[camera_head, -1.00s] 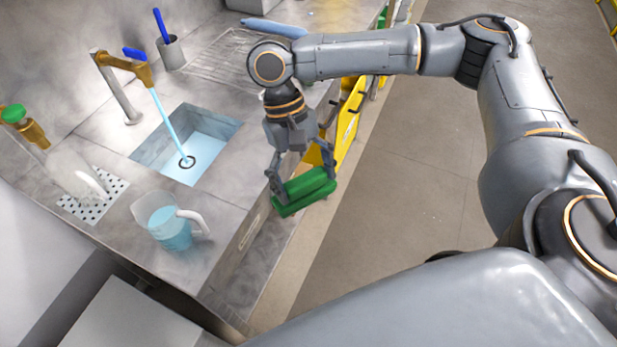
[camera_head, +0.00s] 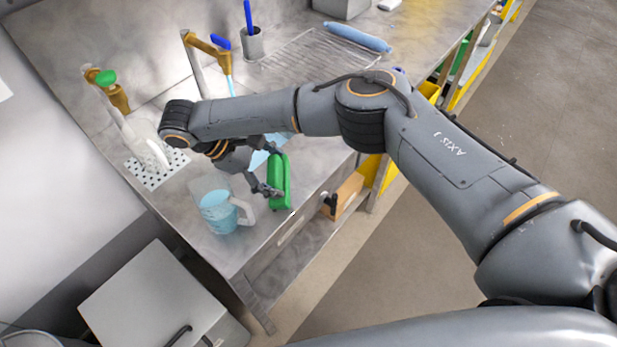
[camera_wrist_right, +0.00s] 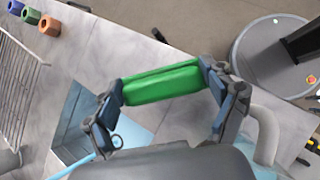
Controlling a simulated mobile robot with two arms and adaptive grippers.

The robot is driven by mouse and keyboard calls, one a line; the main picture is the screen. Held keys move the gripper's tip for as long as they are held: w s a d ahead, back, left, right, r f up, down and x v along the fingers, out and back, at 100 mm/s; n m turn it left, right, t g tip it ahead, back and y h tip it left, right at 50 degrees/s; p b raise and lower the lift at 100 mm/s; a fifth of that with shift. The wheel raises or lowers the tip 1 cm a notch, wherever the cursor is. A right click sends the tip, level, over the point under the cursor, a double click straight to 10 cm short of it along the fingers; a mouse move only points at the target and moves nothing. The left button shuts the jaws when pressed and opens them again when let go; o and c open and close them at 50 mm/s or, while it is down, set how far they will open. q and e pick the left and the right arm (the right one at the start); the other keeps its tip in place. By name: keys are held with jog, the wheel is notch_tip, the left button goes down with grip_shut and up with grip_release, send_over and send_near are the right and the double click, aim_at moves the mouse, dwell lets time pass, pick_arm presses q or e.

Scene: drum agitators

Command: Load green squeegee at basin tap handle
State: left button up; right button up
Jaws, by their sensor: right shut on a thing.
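My right gripper (camera_head: 274,172) is shut on the green squeegee (camera_head: 280,188), above the counter's front edge, beside the basin. In the right wrist view the green squeegee (camera_wrist_right: 162,82) lies crosswise between the two fingertips. The basin tap (camera_head: 202,45) is bronze-coloured on a grey post, with a blue tap handle (camera_head: 221,42) and a blue stream below it. The tap is behind my right forearm, apart from the squeegee. My arm hides most of the basin; part of the basin (camera_wrist_right: 93,122) shows in the right wrist view. My left gripper is not in view.
A clear jug (camera_head: 216,212) of blue liquid stands close to the gripper. A green-knobbed fixture (camera_head: 110,88) stands over a perforated plate (camera_head: 150,178) at left. A cup (camera_head: 253,46), a wire rack (camera_head: 318,62) and a blue roll (camera_head: 358,37) are at the back.

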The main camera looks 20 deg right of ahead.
jog(key=w+a+r+n+t+y+p, duration=0.1)
jog(key=w+a+n+t+y, duration=0.2)
jog(key=n+t, duration=0.35)
jog(key=w+a+r+n+t+y, duration=0.2)
jog(key=w+n+t, duration=0.3)
jog(key=n, duration=0.3)
jog(key=w+d+f+n+t+y+p, duration=0.1)
jog(key=d+n+t+y, duration=0.1)
jog(key=d, duration=0.2)
jog(key=w+d+f+n+t+y, duration=0.1)
jog(key=d+y, duration=0.1)
jog(key=d, duration=0.2)
jog(key=a+r+b+x, duration=0.2)
jog(key=b+x, duration=0.8)
jog(key=x, duration=0.3)
jog(key=shift+w+a, duration=0.25)
jog(key=shift+w, duration=0.35)
